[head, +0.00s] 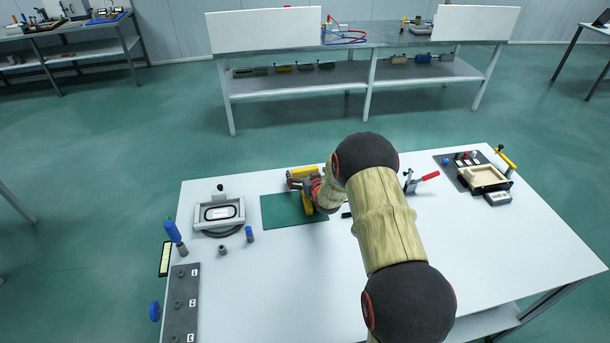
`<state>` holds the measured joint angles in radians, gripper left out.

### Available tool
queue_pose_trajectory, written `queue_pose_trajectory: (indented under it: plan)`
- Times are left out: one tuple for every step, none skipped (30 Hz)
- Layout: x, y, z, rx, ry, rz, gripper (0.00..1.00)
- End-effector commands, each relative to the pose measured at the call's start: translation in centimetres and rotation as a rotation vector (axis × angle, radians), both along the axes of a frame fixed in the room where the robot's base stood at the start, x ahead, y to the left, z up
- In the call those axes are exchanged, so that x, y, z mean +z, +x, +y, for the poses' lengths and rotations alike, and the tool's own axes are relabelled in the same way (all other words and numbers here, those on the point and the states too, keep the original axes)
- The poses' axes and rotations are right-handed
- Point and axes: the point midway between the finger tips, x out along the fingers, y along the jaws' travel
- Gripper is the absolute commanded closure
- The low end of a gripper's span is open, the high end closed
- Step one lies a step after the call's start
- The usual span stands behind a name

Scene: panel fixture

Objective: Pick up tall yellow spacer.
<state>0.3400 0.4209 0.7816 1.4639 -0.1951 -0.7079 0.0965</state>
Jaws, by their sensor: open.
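My gripper (303,185) is low over the green mat (280,212) near the table's back edge, partly covered by my own wrist and arm. It is open. Two yellow pieces show right at it: one lying crosswise (303,172) on its far side, and one slanted, narrow piece (307,204) on its near side over the mat. I cannot tell which of them is the tall yellow spacer or whether either is part of the gripper. Whether the jaws touch anything is too small to tell.
A grey framed fixture (219,214), a blue-handled tool (174,235) and a small blue piece (249,234) stand left. A red-handled clamp (421,181) stands right of my arm. A wooden tray (484,178) is far right. The table's front right is clear.

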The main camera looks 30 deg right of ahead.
Motion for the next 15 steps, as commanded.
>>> queue_pose_trajectory:
  plan:
    - [-0.16, 0.35, -0.06, 0.0, 0.0, -0.001, 0.0]
    - [-0.17, 0.48, -0.09, 0.0, 0.0, -0.001, 0.0]
    - [-0.16, 0.58, -0.11, 0.0, 0.0, -0.002, 0.0]
    - [-0.14, 0.62, -0.12, 0.0, 0.0, -0.002, 0.0]
    - [-0.14, 0.63, -0.12, 0.0, 0.0, -0.002, 0.0]
    - [-0.11, 0.62, -0.12, 0.0, 0.0, -0.002, 0.0]
    - [-0.1, 0.61, -0.12, 0.0, 0.0, -0.002, 0.0]
    - [-0.08, 0.6, -0.12, 0.0, 0.0, -0.002, 0.0]
    - [-0.08, 0.59, -0.12, 0.0, 0.0, -0.001, 0.0]
    - [-0.08, 0.59, -0.12, 0.0, 0.0, -0.001, 0.02]
    - [-0.09, 0.59, -0.12, 0.0, 0.0, -0.001, 0.03]
    - [-0.08, 0.58, -0.12, 0.0, 0.0, -0.001, 0.06]
    - [-0.08, 0.58, -0.12, 0.0, 0.0, -0.001, 0.07]
    - [-0.09, 0.58, -0.13, 0.0, 0.0, -0.001, 0.09]
    - [-0.09, 0.58, -0.13, 0.0, 0.0, -0.001, 0.11]
